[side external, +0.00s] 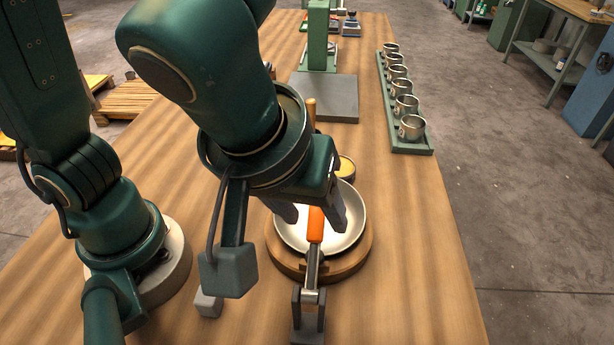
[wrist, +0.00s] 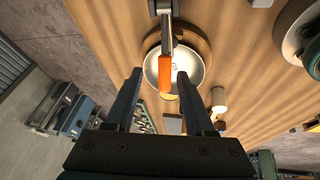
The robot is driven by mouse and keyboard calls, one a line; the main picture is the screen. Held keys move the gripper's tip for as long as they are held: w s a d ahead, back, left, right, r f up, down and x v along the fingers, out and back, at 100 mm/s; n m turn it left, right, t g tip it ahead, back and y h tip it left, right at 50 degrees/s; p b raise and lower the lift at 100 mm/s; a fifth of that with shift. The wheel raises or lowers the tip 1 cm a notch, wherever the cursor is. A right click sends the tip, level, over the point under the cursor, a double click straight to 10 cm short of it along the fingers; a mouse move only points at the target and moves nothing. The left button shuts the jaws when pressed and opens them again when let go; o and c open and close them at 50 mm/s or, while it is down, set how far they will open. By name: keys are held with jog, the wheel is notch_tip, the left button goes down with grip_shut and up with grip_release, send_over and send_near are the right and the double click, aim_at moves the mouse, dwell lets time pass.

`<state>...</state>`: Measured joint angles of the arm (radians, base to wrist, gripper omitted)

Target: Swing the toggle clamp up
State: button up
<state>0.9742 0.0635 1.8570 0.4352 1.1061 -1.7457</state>
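The toggle clamp has an orange handle (side external: 315,224) on a metal lever, pivoting on a grey base (side external: 309,318) near the front of the bench. The handle reaches out over a pale shallow bowl (side external: 350,222), which sits on a round wooden disc (side external: 364,256). My gripper (side external: 315,219) is open at the handle, one finger on each side. In the wrist view, the orange handle (wrist: 165,76) shows between the two separated fingers (wrist: 159,74), with a gap on both sides. The fingers do not appear to touch it. The far part of the bowl is partly hidden by my gripper.
A green rack (side external: 412,149) holding several metal cups runs along the right side. A green-columned press on a grey plate (side external: 340,98) stands behind the bowl. A yellow-topped tin (side external: 346,168) is just behind the bowl. The bench right of the disc is clear.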

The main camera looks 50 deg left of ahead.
jog(key=v, duration=0.5)
dwell(0.4)
